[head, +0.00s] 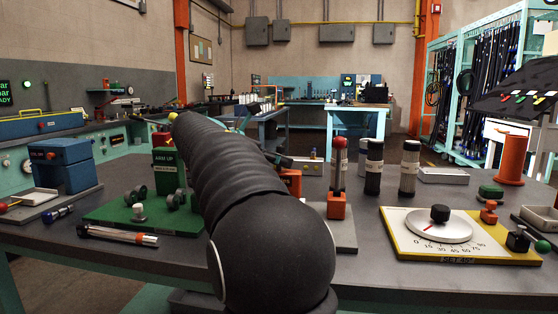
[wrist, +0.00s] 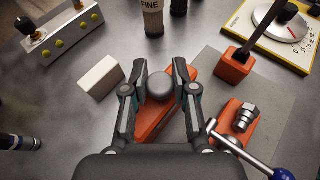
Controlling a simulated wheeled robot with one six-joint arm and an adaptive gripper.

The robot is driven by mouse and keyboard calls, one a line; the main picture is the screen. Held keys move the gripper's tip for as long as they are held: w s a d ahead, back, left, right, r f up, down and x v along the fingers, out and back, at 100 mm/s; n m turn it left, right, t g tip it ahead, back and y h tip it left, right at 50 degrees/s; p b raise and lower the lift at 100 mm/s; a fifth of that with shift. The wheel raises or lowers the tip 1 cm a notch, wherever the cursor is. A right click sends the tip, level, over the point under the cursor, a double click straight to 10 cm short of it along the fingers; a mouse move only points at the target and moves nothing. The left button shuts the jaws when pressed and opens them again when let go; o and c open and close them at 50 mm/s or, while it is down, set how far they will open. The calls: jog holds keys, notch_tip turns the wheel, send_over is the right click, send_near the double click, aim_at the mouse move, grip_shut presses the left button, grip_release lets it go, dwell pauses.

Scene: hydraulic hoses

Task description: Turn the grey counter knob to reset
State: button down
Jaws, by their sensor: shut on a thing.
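A round grey knob (wrist: 161,86) sits on an orange body (wrist: 152,122) in the wrist view; I take this to be the counter with its knob. My gripper (wrist: 160,68) has one finger on each side of the knob and is shut on it. Any marks or digits on the counter cannot be read. In the head view my dark arm hides the knob and gripper; part of an orange body (head: 291,181) shows just right of the arm.
An orange block with an upright lever (wrist: 232,62), fittings on an orange base (wrist: 238,122) and a blue-ended bar (wrist: 243,150) stand close on the right. A white block (wrist: 98,78) lies on the left. A yellow-edged dial board (head: 470,253) is farther right.

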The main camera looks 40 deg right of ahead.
jog(key=shift+m+g+y, duration=0.5)
jog(key=shift+m+g, duration=0.75)
jog(key=shift+g, duration=0.15)
jog(key=shift+m+g+y, duration=0.5)
jog(key=shift+m+g, duration=0.75)
jog(key=shift+g, duration=0.15)
jog(key=c, duration=0.9)
grip_release()
